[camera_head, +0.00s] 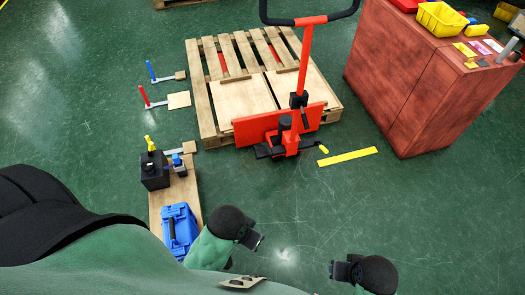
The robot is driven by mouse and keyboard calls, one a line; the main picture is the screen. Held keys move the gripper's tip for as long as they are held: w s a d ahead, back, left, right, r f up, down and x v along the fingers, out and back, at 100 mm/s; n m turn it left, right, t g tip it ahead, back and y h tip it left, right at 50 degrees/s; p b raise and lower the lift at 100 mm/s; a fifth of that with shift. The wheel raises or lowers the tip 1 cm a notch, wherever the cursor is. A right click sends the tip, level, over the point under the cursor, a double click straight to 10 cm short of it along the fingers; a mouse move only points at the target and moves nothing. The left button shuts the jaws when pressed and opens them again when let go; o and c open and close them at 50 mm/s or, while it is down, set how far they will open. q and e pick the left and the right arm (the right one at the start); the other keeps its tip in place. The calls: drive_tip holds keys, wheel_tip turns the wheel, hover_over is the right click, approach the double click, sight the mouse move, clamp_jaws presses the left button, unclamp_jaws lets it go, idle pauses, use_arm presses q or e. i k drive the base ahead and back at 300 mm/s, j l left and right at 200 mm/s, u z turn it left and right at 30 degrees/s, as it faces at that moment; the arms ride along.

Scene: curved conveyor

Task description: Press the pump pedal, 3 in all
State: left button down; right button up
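A red pallet jack (278,124) stands with its forks in a wooden pallet, its black-and-red handle upright. A small yellow-tipped pedal (323,149) sticks out low at the right of its base. My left gripper (257,240) is below and to the left of the pedal in the picture, well apart from it. My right gripper (333,270) is farther down, near the bottom edge, also apart from the jack. Both grippers look small and dark, so I cannot tell whether their fingers are open. Nothing shows held in either.
The wooden pallet (204,100) carries flat boards. A yellow floor strip (347,156) lies right of the pedal. A red-brown cabinet (405,90) stands at the right. A board with a blue case (180,228) lies at the left. The green floor between grippers and jack is clear.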

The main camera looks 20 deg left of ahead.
sight(262, 150)
drive_tip(key=i+l, duration=0.25)
drive_tip(key=i, duration=0.25)
drive_tip(key=i+l, duration=0.25)
drive_tip(key=i, duration=0.2)
drive_tip(key=i+u, duration=0.1)
drive_tip(key=u, duration=1.65)
